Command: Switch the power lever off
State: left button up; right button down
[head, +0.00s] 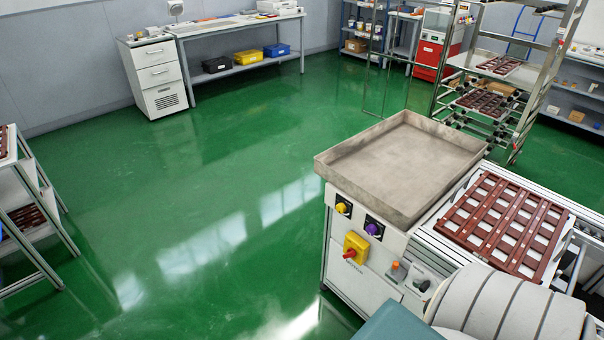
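The power lever (350,253) is a small red handle on a yellow switch box (356,246), on the front face of the white conveyor machine (352,284). The handle points down and to the left; its on or off marking is too small to read. A yellow knob (342,208) and a purple knob (373,229) sit above the box, and an orange button (395,266) sits to its right. Neither of my grippers shows in the head view, so their distance from the lever cannot be seen.
An empty grey metal tray (400,160) tops the machine. A brown grid tray (505,223) lies on the conveyor at right. A wheeled rack (520,100) stands behind, and a shelf (30,205) stands at far left. The green floor (190,210) left of the machine is clear.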

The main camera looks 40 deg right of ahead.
aim_at(350, 252)
jog(key=i+j+z, duration=0.1)
jog(key=i+z, duration=0.25)
jog(key=i, duration=0.2)
jog(key=i+j+z, duration=0.25)
jog(key=i+z, duration=0.15)
jog(key=i+j+z, duration=0.15)
jog(key=z, duration=0.25)
jog(key=i+j+z, duration=0.3)
jog(key=z, duration=0.15)
jog(key=i+j+z, duration=0.2)
jog(key=z, duration=0.2)
jog(key=i+j+z, duration=0.1)
jog(key=j+z, duration=1)
jog(key=j, duration=0.3)
